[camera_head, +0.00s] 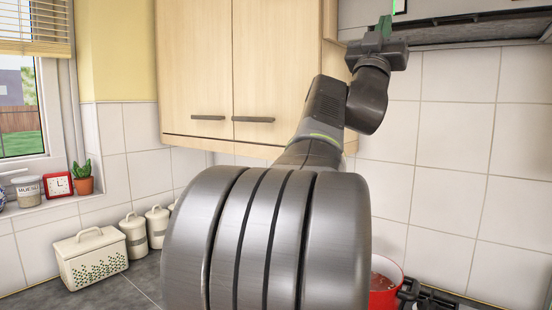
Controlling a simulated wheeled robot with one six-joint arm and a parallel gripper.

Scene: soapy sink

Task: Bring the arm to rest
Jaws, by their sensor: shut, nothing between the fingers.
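My arm reaches up and away from the camera, with its large grey joint filling the lower middle of the view. My gripper (385,27) is at the upper right, raised high in front of the tiled wall. Its green fingertips point upward, are shut and hold nothing. It is close to the underside of the range hood (470,28) in the picture; I cannot tell whether they touch.
A wooden wall cabinet (215,75) hangs left of my gripper. Below are a red pot (385,283) by the stove, a bread bin (90,260) and white canisters (134,235). A red clock (58,185) and potted plant (83,178) stand on the windowsill.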

